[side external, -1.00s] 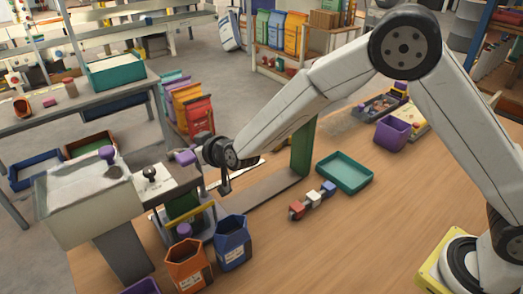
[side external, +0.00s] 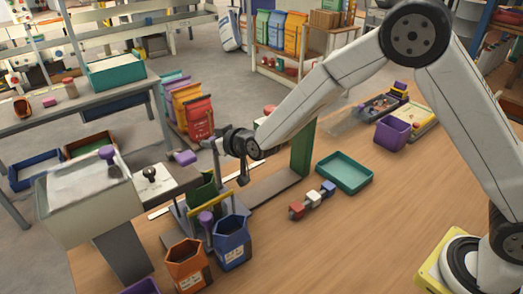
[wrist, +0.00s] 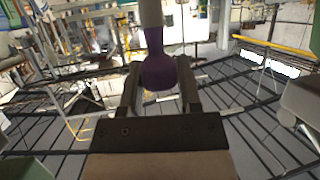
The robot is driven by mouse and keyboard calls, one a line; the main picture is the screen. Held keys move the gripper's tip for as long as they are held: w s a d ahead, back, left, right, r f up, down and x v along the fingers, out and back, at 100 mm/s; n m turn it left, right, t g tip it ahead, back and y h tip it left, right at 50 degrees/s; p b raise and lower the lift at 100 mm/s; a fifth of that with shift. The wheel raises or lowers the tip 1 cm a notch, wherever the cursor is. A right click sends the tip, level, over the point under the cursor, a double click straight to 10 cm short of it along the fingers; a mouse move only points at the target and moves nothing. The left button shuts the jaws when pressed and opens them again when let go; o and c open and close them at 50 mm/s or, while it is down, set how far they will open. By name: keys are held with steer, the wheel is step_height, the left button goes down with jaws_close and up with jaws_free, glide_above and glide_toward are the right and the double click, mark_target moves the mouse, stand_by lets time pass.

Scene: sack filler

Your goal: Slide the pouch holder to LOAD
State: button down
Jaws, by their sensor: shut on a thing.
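The pouch holder is a grey carriage with a yellow bar (side external: 209,203) and a green pouch (side external: 203,187), at the left part of the table. A purple knob (side external: 206,218) stands at its front. My gripper (side external: 213,146) is above the holder. In the wrist view, its two fingers stand either side of a purple knob (wrist: 158,72) on a pale shaft, and it is shut on this knob. In the side view the grip itself is too small to make out. No LOAD mark is readable.
The flat grey rail (side external: 275,187) runs right from the holder to a green post (side external: 303,148). The filler hopper (side external: 85,195) stands left. Orange (side external: 187,266) and blue (side external: 231,243) bins stand in front. A teal tray (side external: 345,172) and coloured blocks (side external: 313,198) lie right.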

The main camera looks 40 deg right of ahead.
steer(key=d, duration=0.3)
steer(key=shift+d+r, duration=0.1)
steer(key=shift+d, duration=0.2)
steer(key=shift+c, duration=1.4)
jaws_free()
steer(key=shift+s, duration=0.15)
step_height(320, 180, up, 8)
steer(key=s, duration=0.2)
steer(key=shift+s+d, duration=0.2)
